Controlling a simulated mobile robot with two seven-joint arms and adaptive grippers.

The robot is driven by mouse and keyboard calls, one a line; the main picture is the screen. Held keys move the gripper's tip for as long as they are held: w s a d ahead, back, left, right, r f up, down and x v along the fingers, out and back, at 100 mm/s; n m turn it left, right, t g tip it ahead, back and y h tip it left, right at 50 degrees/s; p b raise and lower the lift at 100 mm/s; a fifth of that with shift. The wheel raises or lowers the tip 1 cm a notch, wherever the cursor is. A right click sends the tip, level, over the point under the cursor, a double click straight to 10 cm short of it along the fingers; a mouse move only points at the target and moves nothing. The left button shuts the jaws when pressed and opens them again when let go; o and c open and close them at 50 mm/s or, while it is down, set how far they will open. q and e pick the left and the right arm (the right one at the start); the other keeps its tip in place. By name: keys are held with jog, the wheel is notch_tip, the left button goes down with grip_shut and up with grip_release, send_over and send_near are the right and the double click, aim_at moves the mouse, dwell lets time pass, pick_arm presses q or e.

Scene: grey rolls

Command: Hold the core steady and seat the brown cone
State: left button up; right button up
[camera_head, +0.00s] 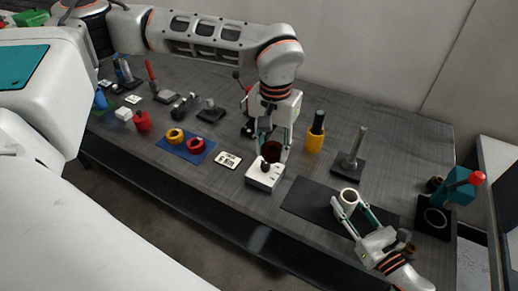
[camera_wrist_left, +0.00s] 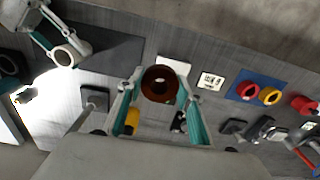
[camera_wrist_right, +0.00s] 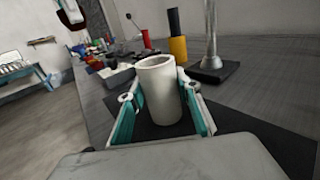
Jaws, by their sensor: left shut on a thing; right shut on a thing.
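The core, a pale hollow cylinder (camera_wrist_right: 158,92), stands upright on the dark mat (camera_head: 308,203). My right gripper (camera_wrist_right: 160,112) is shut on it from both sides; the grip also shows in the head view (camera_head: 349,200). The brown cone (camera_wrist_left: 160,84) is between the fingers of my left gripper (camera_wrist_left: 158,92), which is shut on it. In the head view the cone (camera_head: 271,149) is behind the white box (camera_head: 265,174), well to the left of the core. Whether the cone touches the table is hard to tell.
A metal post on a dark base (camera_head: 348,166) and a yellow cup with a black cylinder (camera_head: 315,140) stand behind the mat. A teal press with a red knob (camera_head: 458,187) is at the right. A label card (camera_head: 228,160) and red and yellow rings (camera_head: 195,145) lie left.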

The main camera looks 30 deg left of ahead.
pick_arm(q)
jog(key=w+d+n, duration=0.1)
jog(key=w+d, duration=0.1)
jog(key=d, duration=0.9)
jog(key=w+d+n, duration=0.1)
jog(key=w+d, duration=0.1)
jog(key=d, duration=0.8)
jog(key=shift+w+d+r, duration=0.15)
jog(key=shift+d, duration=0.25)
jog(key=shift+f, duration=2.9)
jog(key=shift+f, duration=1)
jog(key=o, duration=1.4)
notch_tip(320, 180, up, 12)
